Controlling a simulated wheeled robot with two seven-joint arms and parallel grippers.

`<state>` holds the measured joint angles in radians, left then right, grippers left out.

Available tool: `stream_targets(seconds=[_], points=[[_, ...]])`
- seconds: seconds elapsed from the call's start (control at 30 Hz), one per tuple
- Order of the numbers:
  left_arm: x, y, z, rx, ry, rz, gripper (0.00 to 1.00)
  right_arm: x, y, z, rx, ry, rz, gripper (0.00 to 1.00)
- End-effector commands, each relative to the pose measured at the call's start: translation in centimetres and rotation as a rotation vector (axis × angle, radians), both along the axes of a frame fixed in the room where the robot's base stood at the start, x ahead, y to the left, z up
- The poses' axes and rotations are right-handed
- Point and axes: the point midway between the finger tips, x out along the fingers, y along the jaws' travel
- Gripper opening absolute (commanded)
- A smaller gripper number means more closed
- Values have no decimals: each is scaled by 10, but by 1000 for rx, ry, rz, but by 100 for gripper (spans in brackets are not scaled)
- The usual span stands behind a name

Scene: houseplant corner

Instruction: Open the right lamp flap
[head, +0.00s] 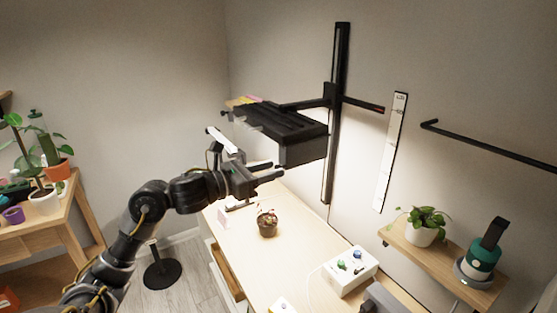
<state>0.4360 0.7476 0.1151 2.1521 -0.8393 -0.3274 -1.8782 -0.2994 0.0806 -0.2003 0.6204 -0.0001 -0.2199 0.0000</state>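The black lamp (282,117) is held by an arm on a vertical wall rail, above the wooden table. A dark flap (304,149) hangs down along its right, near side. My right gripper does not show.
A small potted plant (267,224) stands on the table (290,255) below the lamp. A white box with coloured knobs (350,271) is nearer. A wall shelf (432,262) at right holds a plant and a green-and-black container. A black rail (335,200) stands behind the lamp.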

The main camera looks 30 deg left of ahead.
Motion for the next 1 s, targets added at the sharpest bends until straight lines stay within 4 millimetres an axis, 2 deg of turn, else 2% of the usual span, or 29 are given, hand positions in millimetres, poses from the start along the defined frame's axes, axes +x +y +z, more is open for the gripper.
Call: stream_targets(seconds=[0.03,0.2,0.57,0.87,1.0], points=[[7,-5,4,-4,0,-2,37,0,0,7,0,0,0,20],[21,-12,1,-2,1,1,37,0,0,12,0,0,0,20],[25,-15,-1,1,0,1,37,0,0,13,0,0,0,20],[25,-15,-1,1,1,1,0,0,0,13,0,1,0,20],[25,-14,-1,1,1,1,0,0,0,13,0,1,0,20]])
